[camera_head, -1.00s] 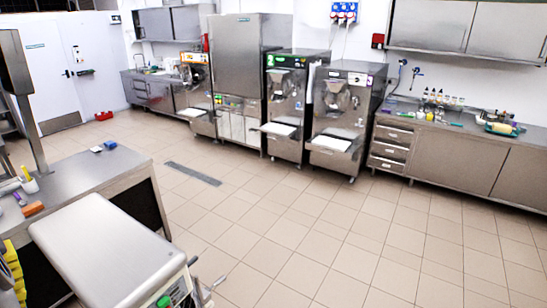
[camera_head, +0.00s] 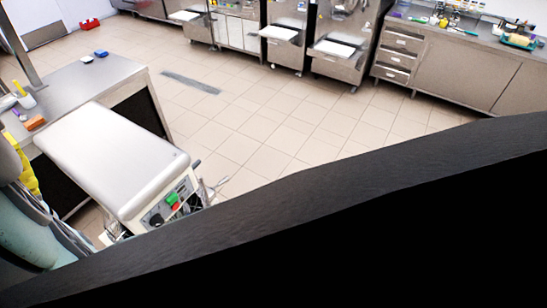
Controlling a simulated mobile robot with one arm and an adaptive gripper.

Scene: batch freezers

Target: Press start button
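A green button (camera_head: 172,198) sits on the front panel of a boxy machine with a white top (camera_head: 112,155) at the lower left. A red button (camera_head: 176,206) is right beside it, and a dark round knob (camera_head: 156,219) is to their left on the same panel. I cannot read any labels, so I cannot tell for sure which is the start button. A large dark shape, close to the camera, covers the lower right and hides what is behind it; I cannot tell what it is. My gripper is not in view.
A steel table (camera_head: 75,85) with small items stands behind the machine. Several batch freezers with white trays (camera_head: 335,48) line the back wall. Steel cabinets (camera_head: 455,65) with bottles on top stand at the right.

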